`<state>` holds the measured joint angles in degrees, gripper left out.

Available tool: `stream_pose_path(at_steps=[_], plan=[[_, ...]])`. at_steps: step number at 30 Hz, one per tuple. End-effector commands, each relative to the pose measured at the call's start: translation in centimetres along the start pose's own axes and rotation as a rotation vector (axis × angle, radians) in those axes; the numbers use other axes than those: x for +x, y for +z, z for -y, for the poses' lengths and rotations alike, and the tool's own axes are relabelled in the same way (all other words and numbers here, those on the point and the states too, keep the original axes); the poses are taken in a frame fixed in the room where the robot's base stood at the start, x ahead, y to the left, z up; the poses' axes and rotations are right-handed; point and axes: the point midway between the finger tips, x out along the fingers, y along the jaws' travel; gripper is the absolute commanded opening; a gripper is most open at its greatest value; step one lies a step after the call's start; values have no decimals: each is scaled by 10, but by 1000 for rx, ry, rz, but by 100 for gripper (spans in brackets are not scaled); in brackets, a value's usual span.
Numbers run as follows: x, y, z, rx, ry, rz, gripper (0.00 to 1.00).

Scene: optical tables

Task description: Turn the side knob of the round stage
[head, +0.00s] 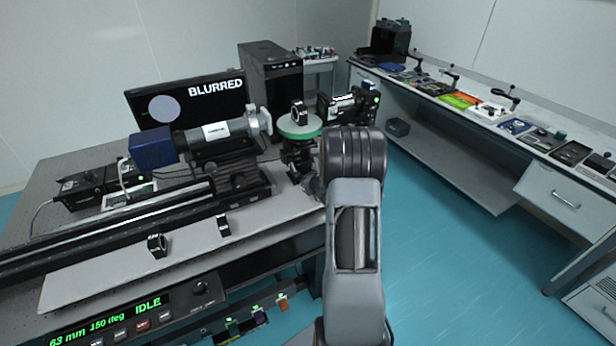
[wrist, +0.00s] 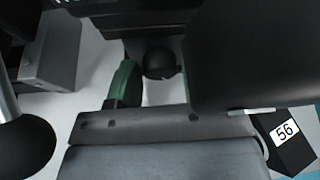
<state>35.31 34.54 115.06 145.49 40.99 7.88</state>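The round stage (head: 300,128) has a green top with a black ring mount (head: 299,113) on it. It stands at the table's right end in the head view, close beside my arm. In the wrist view a dark rounded knob (wrist: 159,63) lies between the fingers of my gripper (wrist: 153,84). The green-padded left finger shows clearly; the right one is mostly in shadow. The fingers are apart, with slim gaps seeming to show beside the knob; contact is not clear. In the head view my arm hides the gripper and the knob.
A large black block (wrist: 250,50) is close on the right in the wrist view, with a "56" label (wrist: 286,131) below it. A grey block (wrist: 50,50) is at left. A monitor (head: 190,98) reads BLURRED; a panel (head: 140,312) reads IDLE. Blue floor (head: 440,240) is clear at right.

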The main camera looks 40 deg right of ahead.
Motion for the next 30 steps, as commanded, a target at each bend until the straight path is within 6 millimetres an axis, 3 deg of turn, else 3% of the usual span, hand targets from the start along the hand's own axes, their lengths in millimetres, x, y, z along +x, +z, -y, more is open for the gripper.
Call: stream_pose_path(at_steps=[11, 30], plan=[[0, 0, 0, 0, 0, 0, 10], [0, 0, 0, -70, -30, 0, 10]])
